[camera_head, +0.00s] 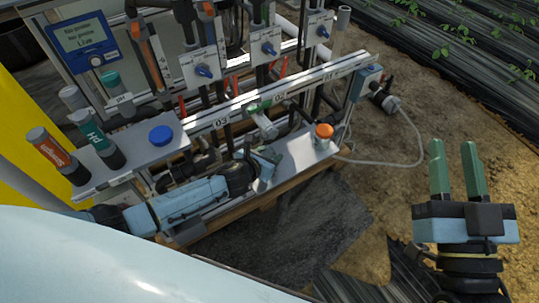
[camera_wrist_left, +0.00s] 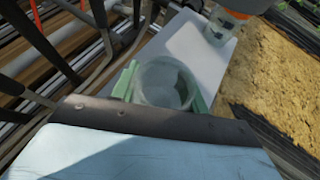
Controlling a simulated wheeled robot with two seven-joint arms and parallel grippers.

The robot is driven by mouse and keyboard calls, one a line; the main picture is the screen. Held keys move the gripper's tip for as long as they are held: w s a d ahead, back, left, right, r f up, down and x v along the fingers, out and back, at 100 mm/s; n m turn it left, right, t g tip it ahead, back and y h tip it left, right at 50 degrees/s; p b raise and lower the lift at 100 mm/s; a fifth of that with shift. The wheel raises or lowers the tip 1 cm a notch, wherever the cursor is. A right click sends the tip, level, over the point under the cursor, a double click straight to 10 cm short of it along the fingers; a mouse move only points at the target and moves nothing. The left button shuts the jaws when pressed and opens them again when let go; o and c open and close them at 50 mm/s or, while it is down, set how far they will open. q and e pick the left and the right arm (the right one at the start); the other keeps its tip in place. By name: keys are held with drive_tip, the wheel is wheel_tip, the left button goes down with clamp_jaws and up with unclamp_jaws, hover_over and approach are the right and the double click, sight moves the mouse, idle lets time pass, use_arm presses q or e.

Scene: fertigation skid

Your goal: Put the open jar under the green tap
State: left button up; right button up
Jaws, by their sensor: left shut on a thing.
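An open, clear jar (camera_wrist_left: 165,82) sits between the green fingers of my left gripper (camera_wrist_left: 164,88) in the left wrist view; the gripper is shut on it. In the head view my left gripper (camera_head: 268,157) is low in front of the skid, over the metal shelf, and its wrist mostly hides the jar. The green tap (camera_head: 256,106) is on the rail near the 02 label, with a pale spout hanging down, behind and above the gripper. I cannot tell whether the jar touches the shelf. My right gripper (camera_head: 457,160) is open and empty at the right.
A jar with an orange lid (camera_head: 323,133) stands on the shelf (camera_head: 302,158), right of my left gripper; it also shows in the left wrist view (camera_wrist_left: 222,22). A blue-lidded container (camera_head: 161,135) and several bottles stand at left. A hose (camera_head: 405,163) loops at right.

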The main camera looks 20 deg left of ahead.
use_arm(q)
drive_tip(key=shift+f, duration=0.1)
drive_tip(key=shift+f+b, duration=0.3)
drive_tip(key=o, duration=1.1)
drive_tip(key=shift+c, duration=0.2)
